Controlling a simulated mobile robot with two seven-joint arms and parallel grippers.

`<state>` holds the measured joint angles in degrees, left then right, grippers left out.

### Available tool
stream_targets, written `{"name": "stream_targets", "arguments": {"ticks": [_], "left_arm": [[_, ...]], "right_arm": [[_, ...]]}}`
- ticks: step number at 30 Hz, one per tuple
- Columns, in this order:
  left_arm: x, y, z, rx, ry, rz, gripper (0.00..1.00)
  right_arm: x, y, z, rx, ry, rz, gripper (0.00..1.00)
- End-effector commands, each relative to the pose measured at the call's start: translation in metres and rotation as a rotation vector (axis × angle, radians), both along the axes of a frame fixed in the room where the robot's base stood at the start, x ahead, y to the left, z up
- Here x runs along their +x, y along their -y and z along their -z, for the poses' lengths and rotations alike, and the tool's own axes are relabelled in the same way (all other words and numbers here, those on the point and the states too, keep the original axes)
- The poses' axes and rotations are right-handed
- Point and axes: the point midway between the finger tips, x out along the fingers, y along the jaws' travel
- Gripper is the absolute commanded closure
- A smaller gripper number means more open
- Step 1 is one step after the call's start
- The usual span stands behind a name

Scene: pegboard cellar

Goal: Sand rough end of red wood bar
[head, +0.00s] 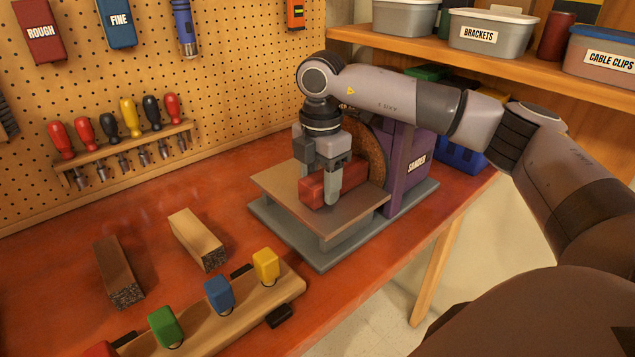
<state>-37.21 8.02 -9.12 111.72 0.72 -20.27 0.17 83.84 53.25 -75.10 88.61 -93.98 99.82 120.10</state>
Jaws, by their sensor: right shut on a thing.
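A purple sander (407,165) labelled SANDER stands on a grey base at the bench's right end. Its brown sanding disc (374,150) faces left over a flat work table (275,187). The red wood bar (313,190) lies on or just above that table, below the disc's left side. My right gripper (322,190) reaches down from above and is shut on the bar. My left gripper is not in view.
A dark wood bar (118,272) and a pale wood bar (197,240), both with rough speckled ends, lie on the bench to the left. A wooden rack (245,303) with coloured blocks is in front. Screwdrivers (130,117) hang on the pegboard. Shelf bins (490,35) stand behind my right arm.

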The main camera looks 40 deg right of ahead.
Motion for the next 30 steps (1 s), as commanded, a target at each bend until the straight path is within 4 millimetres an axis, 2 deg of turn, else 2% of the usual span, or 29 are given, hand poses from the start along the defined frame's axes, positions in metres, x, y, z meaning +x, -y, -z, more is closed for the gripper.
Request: {"name": "stream_targets", "arguments": {"ticks": [10,30], "left_arm": [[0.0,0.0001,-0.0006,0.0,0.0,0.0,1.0],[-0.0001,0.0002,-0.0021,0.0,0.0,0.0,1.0]], "right_arm": [[0.0008,0.0092,-0.0006,0.0,0.001,0.002,0.91],[-0.0058,0.0114,-0.0001,0.0,0.0,0.001,0.91]]}}
